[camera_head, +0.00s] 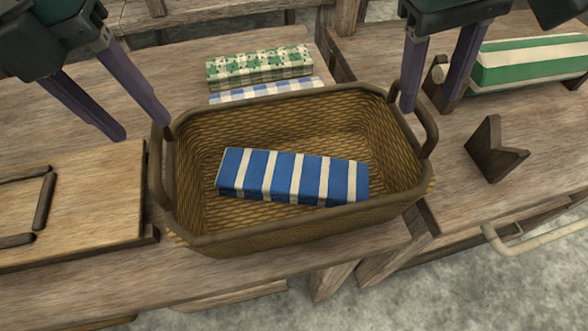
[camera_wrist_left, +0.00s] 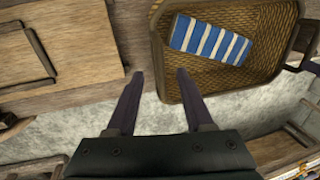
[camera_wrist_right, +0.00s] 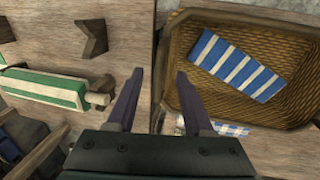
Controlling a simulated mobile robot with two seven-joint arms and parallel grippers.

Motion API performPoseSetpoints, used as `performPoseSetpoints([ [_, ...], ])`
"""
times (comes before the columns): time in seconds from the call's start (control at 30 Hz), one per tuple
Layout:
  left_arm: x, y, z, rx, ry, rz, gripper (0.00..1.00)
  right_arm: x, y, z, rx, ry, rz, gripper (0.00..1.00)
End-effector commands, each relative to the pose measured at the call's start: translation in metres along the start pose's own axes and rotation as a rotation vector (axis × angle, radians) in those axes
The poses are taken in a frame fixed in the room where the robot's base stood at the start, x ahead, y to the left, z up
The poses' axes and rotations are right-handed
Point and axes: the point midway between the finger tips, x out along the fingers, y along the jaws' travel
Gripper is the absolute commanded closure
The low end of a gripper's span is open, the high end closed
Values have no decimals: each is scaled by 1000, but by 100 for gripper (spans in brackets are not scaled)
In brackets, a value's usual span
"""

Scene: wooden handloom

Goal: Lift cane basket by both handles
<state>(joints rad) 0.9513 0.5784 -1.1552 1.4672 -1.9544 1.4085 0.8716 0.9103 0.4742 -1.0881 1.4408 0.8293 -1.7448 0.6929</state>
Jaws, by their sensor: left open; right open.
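The cane basket (camera_head: 290,225) stands on the wooden surface in the middle of the head view, with a handle at its left end (camera_head: 156,165) and another at its right end (camera_head: 424,122). A blue-and-white striped cloth bundle (camera_head: 293,177) lies inside it. My left gripper (camera_head: 143,128) is open and empty near the left handle's upper end. My right gripper (camera_head: 428,106) is open near the right handle; whether it touches the handle I cannot tell. The basket also shows in the left wrist view (camera_wrist_left: 262,95) and the right wrist view (camera_wrist_right: 240,115), beside the fingers.
A green-patterned cloth bundle (camera_head: 258,67) and a blue checked one (camera_head: 266,90) lie behind the basket. A green striped roll (camera_head: 530,62) and a notched wooden block (camera_head: 494,150) are at right. A wooden board (camera_head: 75,205) lies at left.

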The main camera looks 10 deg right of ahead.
Motion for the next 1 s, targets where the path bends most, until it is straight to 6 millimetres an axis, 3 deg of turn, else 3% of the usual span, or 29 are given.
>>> performPoseSetpoints([
  [0.1, 21, 0, -1, -2, 3, 0, 48, 21, 0, 1, 0, -3, 2, 48],
  [0.3, 44, 0, 0, -1, 1, 0, 48, 44, 0, 0, -1, -2, 0, 48],
  [0.7, 52, 0, 0, 0, 0, -1, 48, 52, 0, 0, -1, 1, 0, 48],
  [1.0, 51, 0, 0, 0, 0, -1, 79, 52, 0, 0, -1, 0, 0, 80],
])
